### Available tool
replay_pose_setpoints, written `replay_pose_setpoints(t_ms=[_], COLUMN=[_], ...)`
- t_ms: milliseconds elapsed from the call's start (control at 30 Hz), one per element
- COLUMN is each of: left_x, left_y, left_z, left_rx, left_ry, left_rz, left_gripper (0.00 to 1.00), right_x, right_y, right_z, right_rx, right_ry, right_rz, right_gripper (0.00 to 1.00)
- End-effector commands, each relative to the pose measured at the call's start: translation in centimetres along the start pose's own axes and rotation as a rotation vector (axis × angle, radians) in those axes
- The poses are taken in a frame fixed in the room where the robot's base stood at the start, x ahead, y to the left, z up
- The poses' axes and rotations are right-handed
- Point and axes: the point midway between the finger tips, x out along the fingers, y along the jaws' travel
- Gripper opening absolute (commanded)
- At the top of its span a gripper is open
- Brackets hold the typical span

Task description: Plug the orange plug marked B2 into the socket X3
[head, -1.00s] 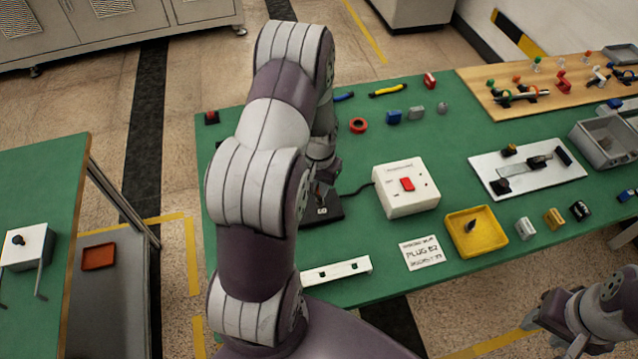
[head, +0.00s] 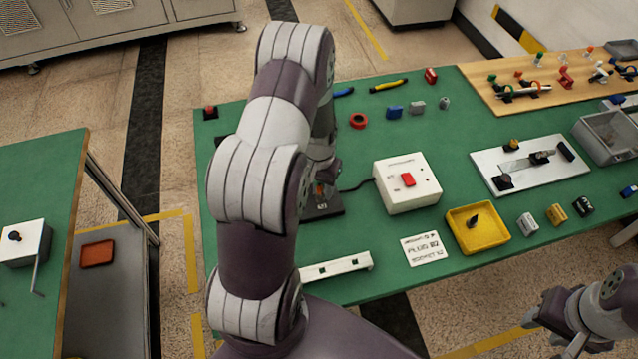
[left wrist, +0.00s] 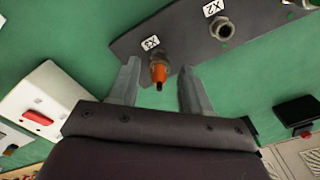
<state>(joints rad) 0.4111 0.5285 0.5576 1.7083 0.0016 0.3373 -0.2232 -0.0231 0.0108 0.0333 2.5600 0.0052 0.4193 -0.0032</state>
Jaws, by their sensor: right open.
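An orange plug (left wrist: 158,73) sits at the socket labelled X3 (left wrist: 150,43) on the dark socket panel (left wrist: 185,32), its tail towards the wrist camera. How deep it is seated I cannot tell, and no B2 mark shows. My left gripper (left wrist: 160,82) is open, with one finger on each side of the plug and a gap to each. In the head view my left arm hides most of that gripper; part of the panel (head: 325,207) and a bit of orange show. Socket X2 (left wrist: 222,29) is empty. My right gripper (head: 552,338) is open and empty, off the table's front edge.
A white box with a red switch (head: 407,198) stands right of the panel, with a cable running to its left. A white bracket (head: 335,269), a printed card (head: 424,249) and a yellow tray (head: 478,243) lie along the front. Bare green table lies between them.

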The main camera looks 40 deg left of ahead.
Motion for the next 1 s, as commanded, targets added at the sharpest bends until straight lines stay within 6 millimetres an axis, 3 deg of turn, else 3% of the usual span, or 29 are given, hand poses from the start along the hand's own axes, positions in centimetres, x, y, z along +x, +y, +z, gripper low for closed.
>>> replay_pose_setpoints(t_ms=[333,700,833,1000], left_x=[-1.0,-10.2,-12.1,-12.7], left_y=[0.0,0.0,0.0,0.0], left_z=[-0.1,-0.1,-0.1,0.0], left_rx=[0.0,0.0,0.0,0.0], left_ry=[0.004,0.005,0.003,0.0], left_rz=[-0.001,-0.001,-0.001,0.0], left_gripper=[0.47,0.47,0.47,0.47], right_x=[0.1,1.1,1.2,1.2], right_y=[0.0,0.0,0.0,0.0], right_z=[0.0,0.1,0.1,0.1], right_rx=[0.0,0.0,0.0,0.0], right_ry=[0.0,0.0,0.0,0.0], right_rz=[0.0,0.0,0.0,0.0], right_gripper=[0.43,0.43,0.43,0.43])
